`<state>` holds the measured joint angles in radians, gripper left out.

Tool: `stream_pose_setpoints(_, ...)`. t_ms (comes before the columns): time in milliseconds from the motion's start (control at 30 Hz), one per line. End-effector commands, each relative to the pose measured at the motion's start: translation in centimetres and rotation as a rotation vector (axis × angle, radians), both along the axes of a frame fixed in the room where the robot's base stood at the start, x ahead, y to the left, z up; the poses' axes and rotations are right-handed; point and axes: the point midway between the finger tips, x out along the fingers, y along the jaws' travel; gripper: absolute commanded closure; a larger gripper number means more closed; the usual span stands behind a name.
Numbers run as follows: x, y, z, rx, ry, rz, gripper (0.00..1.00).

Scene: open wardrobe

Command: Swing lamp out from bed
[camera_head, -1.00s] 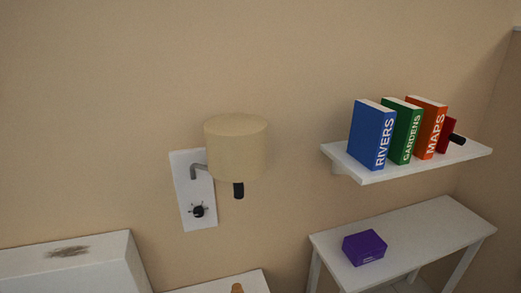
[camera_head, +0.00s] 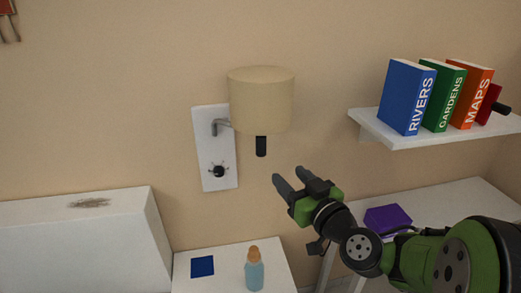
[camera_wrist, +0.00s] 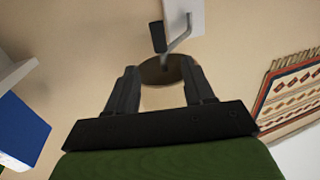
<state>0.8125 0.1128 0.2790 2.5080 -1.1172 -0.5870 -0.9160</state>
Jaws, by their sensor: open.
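The wall lamp has a tan drum shade (camera_head: 262,102) on a bent grey arm (camera_head: 219,126) from a white wall plate (camera_head: 210,160). A black handle (camera_head: 261,146) hangs below the shade, and a dark knob (camera_head: 218,171) sits on the plate. The bed (camera_head: 80,240) is at lower left. My gripper (camera_head: 292,178) is open and empty, below and right of the handle, apart from it. In the wrist view, the handle (camera_wrist: 157,37) and lamp arm (camera_wrist: 178,38) show beyond my open fingers (camera_wrist: 155,88).
A shelf (camera_head: 430,135) with blue, green and orange books is at right. A white desk (camera_head: 470,200) with a purple box (camera_head: 387,218) stands below it. A bottle (camera_head: 254,272) and a blue square (camera_head: 202,266) are on the bedside table (camera_head: 225,258). A patterned hanging (camera_wrist: 290,98) shows in the wrist view.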

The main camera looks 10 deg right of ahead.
Motion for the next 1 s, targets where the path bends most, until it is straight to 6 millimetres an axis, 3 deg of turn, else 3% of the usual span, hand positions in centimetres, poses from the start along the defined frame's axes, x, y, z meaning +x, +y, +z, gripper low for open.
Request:
stream_pose_setpoints(167, 1.8, 0.3, 0.6, 0.012, -0.013, -0.006, 0.47)
stream_pose_setpoints(500, 10.0, 2.9, 0.8, 0.011, -0.013, -0.005, 0.47)
stream_pose_setpoints(700, 13.8, 4.0, 0.6, 0.01, -0.015, -0.009, 0.47)
stream_pose_setpoints(1000, 15.2, 4.3, 0.3, 0.007, -0.013, -0.012, 0.47)
